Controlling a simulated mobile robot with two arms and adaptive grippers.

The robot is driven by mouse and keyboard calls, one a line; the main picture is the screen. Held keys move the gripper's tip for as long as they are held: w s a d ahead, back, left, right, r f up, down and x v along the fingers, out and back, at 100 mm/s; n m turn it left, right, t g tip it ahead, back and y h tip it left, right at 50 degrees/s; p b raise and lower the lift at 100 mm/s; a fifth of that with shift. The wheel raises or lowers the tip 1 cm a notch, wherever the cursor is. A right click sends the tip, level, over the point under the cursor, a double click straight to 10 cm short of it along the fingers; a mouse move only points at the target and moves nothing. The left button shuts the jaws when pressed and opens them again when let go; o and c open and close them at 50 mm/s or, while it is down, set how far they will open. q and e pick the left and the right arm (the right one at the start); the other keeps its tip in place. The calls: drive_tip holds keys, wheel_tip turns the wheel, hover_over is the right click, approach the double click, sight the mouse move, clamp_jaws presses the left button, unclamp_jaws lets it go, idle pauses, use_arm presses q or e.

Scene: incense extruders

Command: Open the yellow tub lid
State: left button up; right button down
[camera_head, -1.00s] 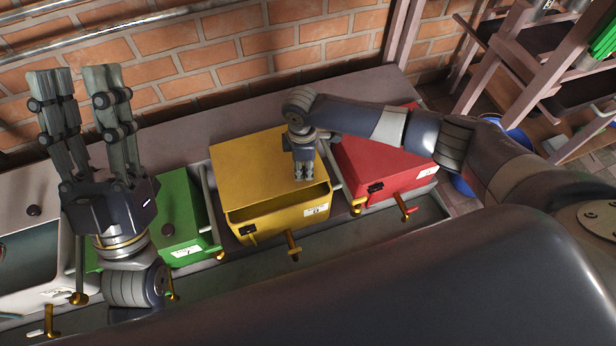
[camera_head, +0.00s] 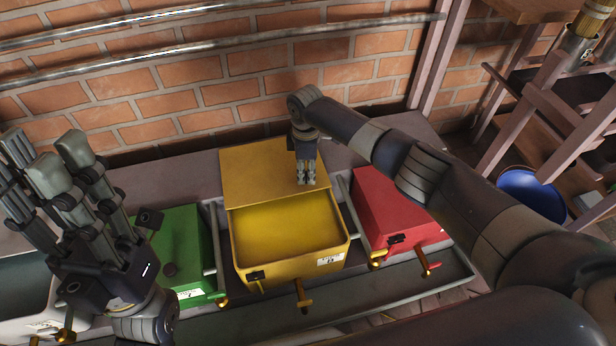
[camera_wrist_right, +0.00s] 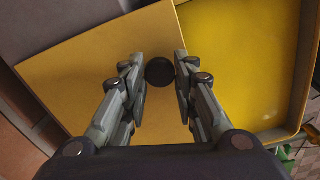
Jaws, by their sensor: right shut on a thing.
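The yellow tub (camera_head: 292,276) stands in the middle of the head view with much of its inside showing. Its flat yellow lid (camera_head: 258,177) lies slid back toward the wall, uncovering the front part. My right gripper (camera_head: 306,182) points down at the lid's front edge. In the right wrist view, its fingers (camera_wrist_right: 157,73) are on both sides of the lid's round dark knob (camera_wrist_right: 160,71), shut on it. The lid (camera_wrist_right: 90,75) and the uncovered inside of the tub (camera_wrist_right: 228,60) show there too. My left gripper (camera_head: 45,152) is open and empty at the left.
A green tub (camera_head: 182,240) stands left of the yellow one, a red tub (camera_head: 390,207) right of it. A grey tub (camera_head: 25,285) is at far left, partly hidden by my left arm. A brick wall (camera_head: 200,95) with metal pipes (camera_head: 230,42) rises behind.

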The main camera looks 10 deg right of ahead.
idle(0.3)
drive_tip(key=c, duration=1.3)
unclamp_jaws()
drive_tip(key=shift+r, duration=0.1)
wheel_tip(320, 180, up, 12)
drive_tip(key=shift+f, duration=0.1)
drive_tip(key=shift+f, duration=0.1)
